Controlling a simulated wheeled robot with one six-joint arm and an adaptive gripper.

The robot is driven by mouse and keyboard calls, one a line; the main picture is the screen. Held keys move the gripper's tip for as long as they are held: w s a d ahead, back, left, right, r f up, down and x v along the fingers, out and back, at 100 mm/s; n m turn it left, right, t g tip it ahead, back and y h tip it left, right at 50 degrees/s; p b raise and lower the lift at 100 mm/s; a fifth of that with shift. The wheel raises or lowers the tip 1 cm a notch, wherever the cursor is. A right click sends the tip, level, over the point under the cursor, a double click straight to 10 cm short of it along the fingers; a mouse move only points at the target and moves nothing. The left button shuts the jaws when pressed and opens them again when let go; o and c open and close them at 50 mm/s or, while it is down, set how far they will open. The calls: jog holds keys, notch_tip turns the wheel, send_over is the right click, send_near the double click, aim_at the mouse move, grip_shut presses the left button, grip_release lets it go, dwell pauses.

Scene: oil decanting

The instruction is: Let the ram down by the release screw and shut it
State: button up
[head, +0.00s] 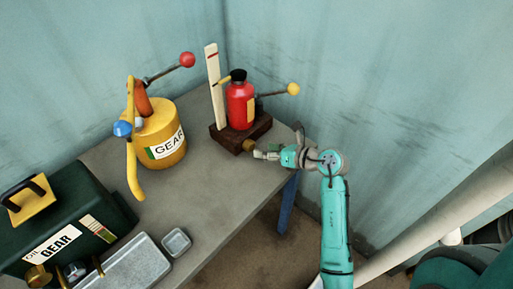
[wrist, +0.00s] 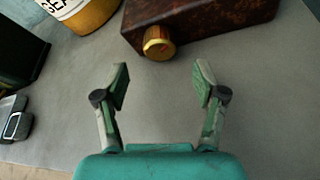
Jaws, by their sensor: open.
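The red jack with its ram (head: 240,102) stands upright on a dark brown base (head: 222,135) at the table's back right corner. A brass ribbed release screw (head: 249,146) sticks out of the base's near side. It also shows in the wrist view (wrist: 158,43), beyond my fingertips. My gripper (head: 258,154) is close to the screw, just to its right and slightly nearer. In the wrist view my gripper (wrist: 162,85) is open and empty, with the screw ahead of the gap between its fingers and not touching them. How far the screw is turned cannot be told.
A white upright scale (head: 214,85) stands beside the jack, whose lever ends in a yellow ball (head: 293,89). A yellow gear oil can (head: 160,135) stands left. A green case (head: 55,215), a metal tray (head: 130,268) and a small dish (head: 176,242) lie nearer. The grey tabletop (head: 215,185) is clear mid-right.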

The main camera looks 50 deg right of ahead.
aim_at(252, 147)
jog(key=v, duration=0.6)
jog(key=shift+w+a+n+h, duration=0.2)
jog(key=shift+a+n+h, duration=0.4)
jog(key=shift+a+n, duration=0.25)
jog(key=shift+w+a+n+h, duration=0.15)
jog(key=shift+n+h, duration=0.25)
jog(key=shift+n, duration=0.25)
jog(key=x, duration=1)
jog(key=shift+w+f, duration=0.1)
jog(key=shift+w, duration=0.15)
